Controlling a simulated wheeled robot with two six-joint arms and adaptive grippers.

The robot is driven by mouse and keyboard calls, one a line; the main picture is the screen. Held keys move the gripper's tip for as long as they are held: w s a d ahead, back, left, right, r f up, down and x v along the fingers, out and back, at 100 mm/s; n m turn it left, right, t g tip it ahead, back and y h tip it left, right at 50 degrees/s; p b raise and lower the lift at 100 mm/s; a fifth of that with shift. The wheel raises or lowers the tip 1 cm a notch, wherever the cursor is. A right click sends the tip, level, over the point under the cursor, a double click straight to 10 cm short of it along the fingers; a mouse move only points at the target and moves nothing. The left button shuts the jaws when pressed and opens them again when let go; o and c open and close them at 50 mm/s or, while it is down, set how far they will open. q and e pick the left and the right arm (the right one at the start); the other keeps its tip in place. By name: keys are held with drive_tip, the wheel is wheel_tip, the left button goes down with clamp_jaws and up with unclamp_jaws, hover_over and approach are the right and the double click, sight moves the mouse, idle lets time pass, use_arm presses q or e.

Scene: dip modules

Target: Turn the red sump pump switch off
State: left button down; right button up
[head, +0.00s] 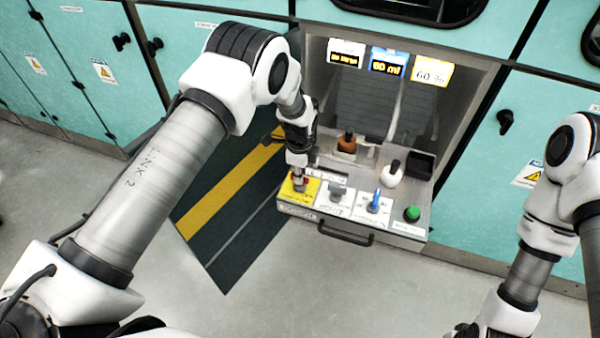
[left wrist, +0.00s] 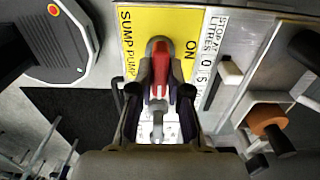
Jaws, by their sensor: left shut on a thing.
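The red sump pump switch (left wrist: 161,68) sits on a yellow plate (left wrist: 170,22) marked SUMP PUMP and ON. Its red handle lies between the fingers of my left gripper (left wrist: 158,97), which is shut on it. In the head view my left gripper (head: 299,178) reaches down onto the yellow plate (head: 292,196) at the left end of the panel, and hides most of the switch. The ON mark shows to the right of the handle in the left wrist view; an OFF mark is not visible. My right arm shows at the right, its gripper out of view.
The panel also carries a grey switch (head: 337,192), a blue-handled switch (head: 375,201) and a green button (head: 412,213). Behind them stand a brown-based knob (head: 347,143), a white knob (head: 392,173) and a black box (head: 420,165). A drawer handle (head: 345,235) sticks out in front.

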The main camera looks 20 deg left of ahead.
idle(0.4)
use_arm(q)
drive_tip(key=c, duration=1.1)
unclamp_jaws()
wheel_tip(320, 180, up, 12)
drive_tip(key=shift+f, duration=0.1)
